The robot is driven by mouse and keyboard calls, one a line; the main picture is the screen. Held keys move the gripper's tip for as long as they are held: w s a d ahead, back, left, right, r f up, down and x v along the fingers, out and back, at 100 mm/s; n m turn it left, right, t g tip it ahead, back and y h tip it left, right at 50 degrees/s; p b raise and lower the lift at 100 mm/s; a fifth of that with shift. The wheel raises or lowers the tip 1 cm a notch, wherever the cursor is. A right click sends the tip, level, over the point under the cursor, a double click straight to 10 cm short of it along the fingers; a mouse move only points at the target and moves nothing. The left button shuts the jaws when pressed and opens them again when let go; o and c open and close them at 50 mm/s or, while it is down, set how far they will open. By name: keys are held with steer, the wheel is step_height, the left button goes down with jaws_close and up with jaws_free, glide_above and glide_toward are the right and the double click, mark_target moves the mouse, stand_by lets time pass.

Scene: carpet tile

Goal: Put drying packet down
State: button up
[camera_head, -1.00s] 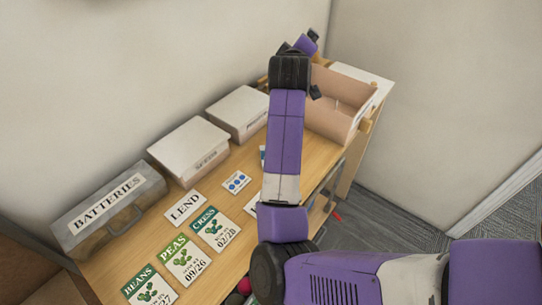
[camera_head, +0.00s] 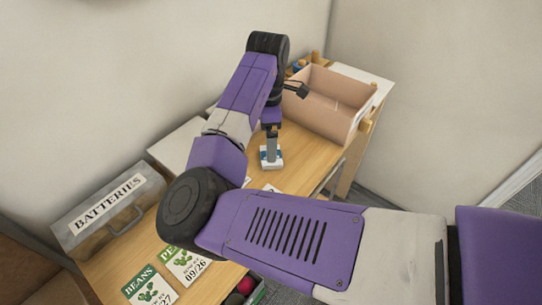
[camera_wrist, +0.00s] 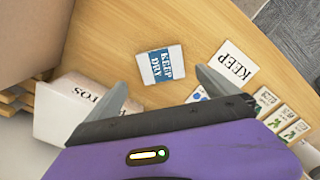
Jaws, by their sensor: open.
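The drying packet (camera_wrist: 162,64) is a small white packet with a blue label reading "KEEP DRY". It lies flat on the wooden desk top in the wrist view, just left of a white "KEEP" card (camera_wrist: 235,66). My gripper (camera_wrist: 161,78) is open, its two fingers spread apart to either side below the packet, with nothing between them. In the head view the packet (camera_head: 271,158) shows white and blue directly under my downward-pointing gripper (camera_head: 270,150). The "KEEP" card is mostly hidden by my arm there.
An open cardboard box (camera_head: 342,88) stands at the desk's far end. White lidded boxes (camera_head: 180,142) and a grey "BATTERIES" case (camera_head: 107,214) line the wall. Seed packets (camera_head: 150,287) lie near the front. Bare wood (camera_wrist: 110,25) surrounds the packet.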

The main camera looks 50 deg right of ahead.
steer(key=shift+s+f+p, duration=0.15)
steer(key=shift+f+p, duration=0.1)
steer(key=shift+f, duration=1.05)
steer(key=shift+s+f+p, duration=0.15)
steer(key=shift+f+p, duration=0.05)
steer(key=shift+f, duration=1.05)
steer(key=c, duration=1.6)
steer(key=shift+r, duration=0.15)
